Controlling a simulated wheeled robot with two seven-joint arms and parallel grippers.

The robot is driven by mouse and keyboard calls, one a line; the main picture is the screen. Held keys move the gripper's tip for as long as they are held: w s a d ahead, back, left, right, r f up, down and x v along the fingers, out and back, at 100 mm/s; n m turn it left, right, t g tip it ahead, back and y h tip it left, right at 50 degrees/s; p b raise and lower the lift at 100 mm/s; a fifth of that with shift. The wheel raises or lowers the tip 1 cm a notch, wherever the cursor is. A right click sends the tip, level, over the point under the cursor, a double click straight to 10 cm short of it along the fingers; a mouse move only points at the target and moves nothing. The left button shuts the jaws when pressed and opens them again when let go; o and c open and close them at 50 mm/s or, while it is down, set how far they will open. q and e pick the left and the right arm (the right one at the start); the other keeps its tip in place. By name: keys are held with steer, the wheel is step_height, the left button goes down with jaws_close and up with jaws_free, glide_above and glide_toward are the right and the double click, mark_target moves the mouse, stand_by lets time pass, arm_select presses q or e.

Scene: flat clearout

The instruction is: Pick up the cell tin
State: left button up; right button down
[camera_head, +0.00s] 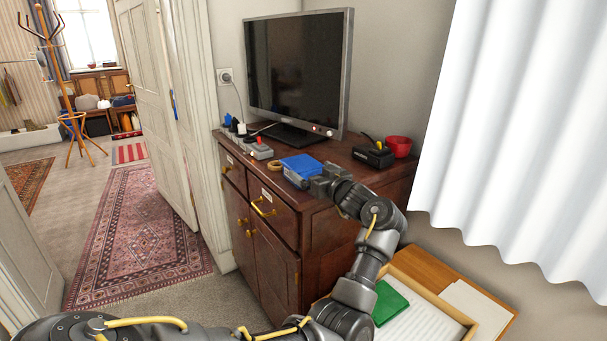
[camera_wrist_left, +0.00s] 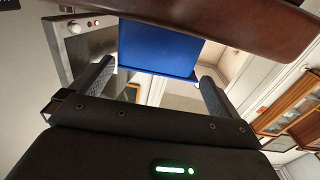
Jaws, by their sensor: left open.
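A flat blue box, which I take to be the cell tin (camera_head: 301,164), lies near the front edge of the dark wooden cabinet top (camera_head: 337,158). My left gripper (camera_head: 303,181) is at its near side, partly covering it in the head view. In the left wrist view the blue box (camera_wrist_left: 158,48) shows ahead between the two spread fingers of the left gripper (camera_wrist_left: 157,78). The gripper is open; I cannot tell whether a finger touches the box. My right gripper is not in view.
A television (camera_head: 298,72) stands behind. A grey device (camera_head: 261,151) and tape roll (camera_head: 274,165) lie left of the box; a black charger-like box (camera_head: 373,156) and red bowl (camera_head: 399,146) stand right. A tray with a green item (camera_head: 389,303) is below.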

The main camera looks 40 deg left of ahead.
mark_target(304, 164)
arm_select(q)
steer(key=shift+w+a, duration=0.2)
steer(key=shift+a, duration=0.1)
steer(key=shift+r, duration=0.15)
steer(key=shift+a, duration=0.4)
steer(key=x, duration=0.2)
steer(key=p+x, duration=0.1)
steer(key=shift+w+a+f, duration=0.2)
steer(key=shift+a+f, duration=0.05)
steer(key=shift+a, duration=0.1)
steer(key=shift+w+a, duration=0.1)
steer(key=shift+a, duration=0.15)
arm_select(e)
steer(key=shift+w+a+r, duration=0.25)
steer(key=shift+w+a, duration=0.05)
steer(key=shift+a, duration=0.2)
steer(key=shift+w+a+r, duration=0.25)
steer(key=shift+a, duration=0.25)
